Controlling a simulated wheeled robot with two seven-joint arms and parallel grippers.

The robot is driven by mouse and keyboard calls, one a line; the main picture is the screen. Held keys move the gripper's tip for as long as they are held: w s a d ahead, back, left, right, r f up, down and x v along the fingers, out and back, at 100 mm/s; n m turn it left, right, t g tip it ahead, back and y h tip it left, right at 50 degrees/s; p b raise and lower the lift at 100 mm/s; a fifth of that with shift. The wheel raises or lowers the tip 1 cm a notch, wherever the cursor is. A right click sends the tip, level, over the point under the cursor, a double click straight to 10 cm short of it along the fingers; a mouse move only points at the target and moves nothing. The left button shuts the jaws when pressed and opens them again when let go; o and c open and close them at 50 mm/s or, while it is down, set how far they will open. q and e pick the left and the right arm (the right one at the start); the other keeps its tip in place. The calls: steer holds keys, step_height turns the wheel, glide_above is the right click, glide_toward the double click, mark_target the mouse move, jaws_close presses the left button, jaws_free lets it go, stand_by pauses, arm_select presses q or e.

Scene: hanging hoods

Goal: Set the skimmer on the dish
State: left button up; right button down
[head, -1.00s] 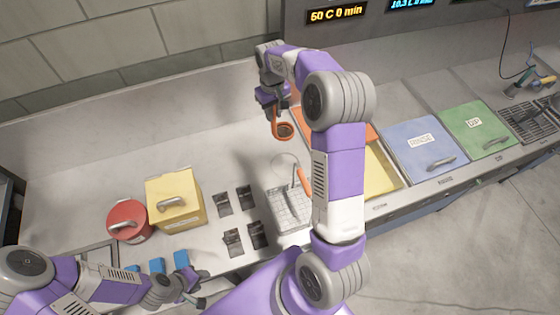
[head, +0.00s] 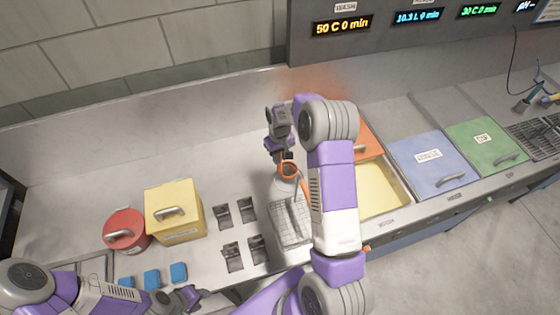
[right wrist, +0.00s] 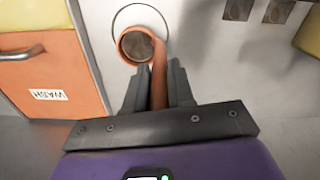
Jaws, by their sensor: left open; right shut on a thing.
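The skimmer has a round dark mesh head with an orange rim (head: 289,170) in the head view. In the right wrist view, its orange handle (right wrist: 159,88) runs between the fingers of my right gripper (right wrist: 159,88), which is shut on it. The pale dish (right wrist: 140,14) shows as a thin dark ring on the counter. The skimmer head overlaps it in this view; whether they touch, I cannot tell. My left gripper (head: 190,296) is open and empty at the bottom left of the head view, low by the blue blocks.
A wire rack (head: 285,222) stands close below the skimmer, partly behind my right arm. Yellow (head: 178,229) and red (head: 123,240) lidded containers, dark brackets (head: 232,256) and blue blocks (head: 152,279) lie left. The counter behind is clear.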

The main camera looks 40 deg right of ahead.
mark_target(280, 170)
step_height(280, 170, down, 2)
steer(key=shift+s+f, duration=0.1)
steer(key=shift+f, duration=0.35)
steer(key=shift+f, duration=0.2)
steer(key=c, duration=1)
jaws_free()
steer(key=shift+r, duration=0.2)
